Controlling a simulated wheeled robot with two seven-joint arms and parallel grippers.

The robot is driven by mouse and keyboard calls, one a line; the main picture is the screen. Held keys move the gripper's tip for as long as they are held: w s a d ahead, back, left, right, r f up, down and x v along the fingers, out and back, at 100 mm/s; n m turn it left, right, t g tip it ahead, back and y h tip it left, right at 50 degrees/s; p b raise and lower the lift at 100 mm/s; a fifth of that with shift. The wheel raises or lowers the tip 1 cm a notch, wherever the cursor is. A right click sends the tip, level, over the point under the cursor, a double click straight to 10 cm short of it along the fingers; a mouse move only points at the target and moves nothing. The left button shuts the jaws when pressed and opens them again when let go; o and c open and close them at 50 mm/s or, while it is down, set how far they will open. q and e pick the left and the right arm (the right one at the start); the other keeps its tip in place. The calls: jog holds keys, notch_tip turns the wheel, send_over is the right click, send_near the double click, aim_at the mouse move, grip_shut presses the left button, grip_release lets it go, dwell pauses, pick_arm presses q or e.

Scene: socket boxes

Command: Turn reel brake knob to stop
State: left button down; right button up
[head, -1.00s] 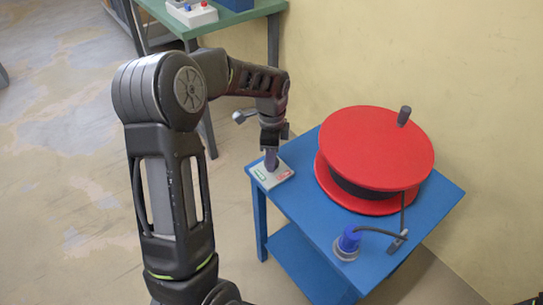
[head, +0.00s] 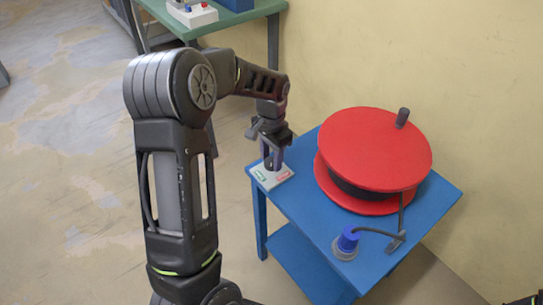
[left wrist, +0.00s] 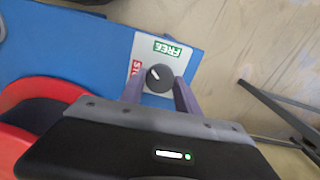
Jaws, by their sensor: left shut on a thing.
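The brake knob (left wrist: 161,78) is a dark round knob with a short white mark, on a pale plate (left wrist: 192,64) at the blue table's corner. The plate has a green FREE label (left wrist: 167,48) and a red STOP label (left wrist: 135,70), partly hidden. The white mark points to the upper left in the left wrist view, roughly between the two labels. My left gripper (head: 271,165) points down over the plate; in the left wrist view its fingers (left wrist: 160,92) are shut on the knob, one on each side. My right gripper is not in view.
A large red cable reel (head: 375,148) stands on the blue table (head: 300,222), right of the plate. A blue plug (head: 347,240) with a dark cable is near the front edge. A green table (head: 235,20) stands behind, and a wall is at the right.

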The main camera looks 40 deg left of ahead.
aim_at(272, 161)
pick_arm(q)
jog(key=n, duration=0.4)
jog(key=shift+r+n+p, duration=0.1)
jog(key=shift+n+p, duration=0.2)
jog(key=shift+p, duration=0.05)
jog(key=shift+n+p, duration=0.35)
jog(key=shift+n, duration=1.45)
jog(key=c, duration=0.9)
grip_release()
notch_tip(272, 161, up, 8)
jog(key=shift+f, duration=0.15)
